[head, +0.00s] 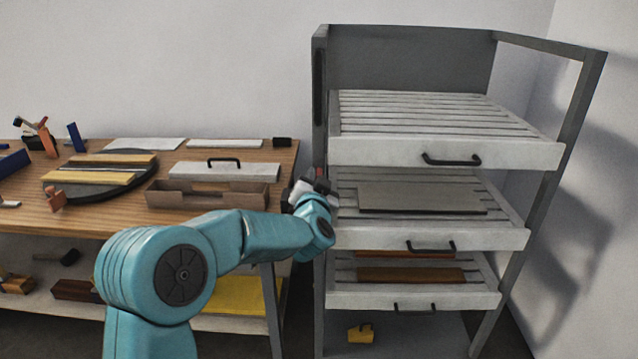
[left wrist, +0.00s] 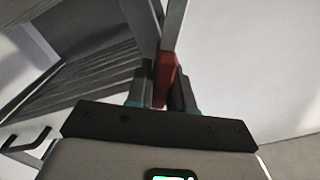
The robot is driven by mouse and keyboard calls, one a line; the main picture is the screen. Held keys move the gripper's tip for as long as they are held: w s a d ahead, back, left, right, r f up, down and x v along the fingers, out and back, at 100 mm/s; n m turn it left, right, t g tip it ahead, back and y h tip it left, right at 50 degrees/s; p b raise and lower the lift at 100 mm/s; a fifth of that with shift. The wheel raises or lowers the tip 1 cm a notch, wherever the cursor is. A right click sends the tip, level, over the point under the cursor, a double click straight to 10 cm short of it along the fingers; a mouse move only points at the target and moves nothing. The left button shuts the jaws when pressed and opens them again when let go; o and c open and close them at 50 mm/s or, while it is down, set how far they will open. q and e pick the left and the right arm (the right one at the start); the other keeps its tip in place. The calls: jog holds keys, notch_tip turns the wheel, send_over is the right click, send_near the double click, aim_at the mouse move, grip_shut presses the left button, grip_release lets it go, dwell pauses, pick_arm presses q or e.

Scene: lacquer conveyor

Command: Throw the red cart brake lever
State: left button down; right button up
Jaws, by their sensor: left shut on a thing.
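The red cart brake lever (left wrist: 167,68) shows in the left wrist view between the two fingers of my left gripper (left wrist: 163,85). The fingers are shut on it, one on each side. In the head view my left gripper (head: 318,182) is at the left front post of the grey cart (head: 319,110). Only a small bit of the red lever (head: 321,171) shows there, and my gripper and wrist hide most of it. My right gripper is in neither view.
The cart holds slatted drawers with black handles; the top drawer (head: 370,153) is above and right of my gripper. A wooden workbench (head: 110,216) with tools and an open box (head: 207,196) stands on the left.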

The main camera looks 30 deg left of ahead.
pick_arm(q)
jog(key=shift+s+a+r+n+b, duration=0.25)
jog(key=shift+s+a+n+b, duration=0.15)
jog(key=shift+a+n, duration=0.25)
jog(key=s+a+f+n+b, duration=0.1)
jog(key=s+a+n+b, duration=0.4)
jog(key=a+n+b, duration=0.4)
jog(key=shift+s+n+b, duration=0.3)
jog(key=shift+n+b, duration=0.75)
jog(key=shift+n, duration=0.3)
jog(key=c, duration=1.1)
grip_release()
jog(key=shift+s+a, duration=0.1)
jog(key=p+v, duration=0.1)
jog(key=v, duration=1.5)
jog(key=shift+d+f, duration=0.1)
jog(key=shift+d, duration=0.15)
